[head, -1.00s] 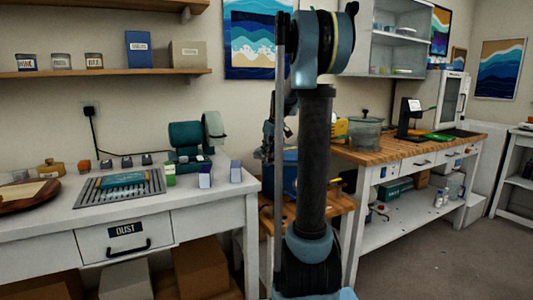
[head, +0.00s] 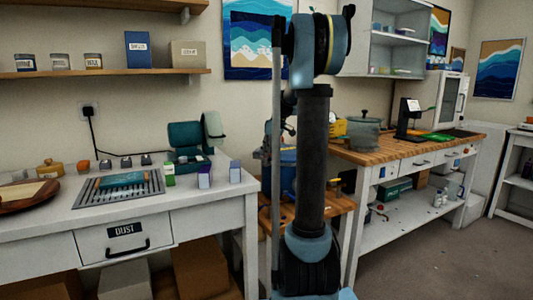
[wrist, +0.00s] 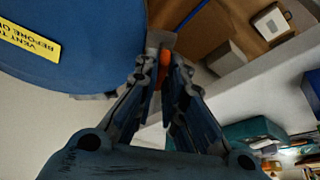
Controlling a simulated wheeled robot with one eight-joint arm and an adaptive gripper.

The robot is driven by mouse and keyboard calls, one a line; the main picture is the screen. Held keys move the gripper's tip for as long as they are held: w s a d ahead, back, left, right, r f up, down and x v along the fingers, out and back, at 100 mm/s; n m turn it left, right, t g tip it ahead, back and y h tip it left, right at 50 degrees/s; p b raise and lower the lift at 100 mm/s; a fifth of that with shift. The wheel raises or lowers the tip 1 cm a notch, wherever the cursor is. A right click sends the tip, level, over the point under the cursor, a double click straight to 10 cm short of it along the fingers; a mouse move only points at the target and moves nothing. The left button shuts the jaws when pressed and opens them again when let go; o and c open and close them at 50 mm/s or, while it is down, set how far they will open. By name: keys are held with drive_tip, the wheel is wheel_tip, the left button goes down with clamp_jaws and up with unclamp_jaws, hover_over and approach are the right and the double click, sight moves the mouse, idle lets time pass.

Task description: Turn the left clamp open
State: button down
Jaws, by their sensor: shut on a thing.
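A blue pot (wrist: 75,35) with a yellow label, partly legible as "VENT" and "BEFORE", fills the upper left of the wrist view. In the head view the blue pot (head: 288,172) is mostly hidden behind my arm. An orange-tipped piece (wrist: 164,57), which looks like the left clamp's handle, shows between my fingertips beside the pot's edge. My gripper (wrist: 165,78) is shut on it. The fingers cover most of the clamp, so how far it is turned cannot be told.
The pot stands on a low wooden stand (head: 338,202) between the white drawer bench (head: 60,222) and the wood-topped bench (head: 430,146). Small boxes and a teal case (head: 184,136) stand on the left bench. Cardboard boxes (head: 200,268) sit under it.

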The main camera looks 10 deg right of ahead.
drive_tip(key=c, duration=1.7)
unclamp_jaws()
drive_tip(key=shift+d+r, duration=0.1)
drive_tip(key=v, duration=1.1)
drive_tip(key=shift+s+d+r, duration=0.1)
drive_tip(key=shift+r, duration=0.2)
drive_tip(key=shift+s, duration=0.1)
drive_tip(key=s+a+f+m+h, duration=0.1)
drive_tip(key=s+f+m, duration=0.1)
drive_tip(key=s+f, duration=0.7)
drive_tip(key=s+a+f+m+h, duration=0.1)
drive_tip(key=s+f+m, duration=0.2)
drive_tip(key=s+f, duration=0.7)
drive_tip(key=s+a+f+m+g+h, duration=0.1)
drive_tip(key=s+f+m, duration=0.2)
drive_tip(key=s+f, duration=0.6)
drive_tip(key=shift+s+a+f, duration=0.1)
drive_tip(key=shift+s+a, duration=0.1)
drive_tip(key=shift+s, duration=2.85)
drive_tip(key=shift+s+a+f, duration=0.1)
drive_tip(key=shift+s+a, duration=0.05)
drive_tip(key=shift+s, duration=2.85)
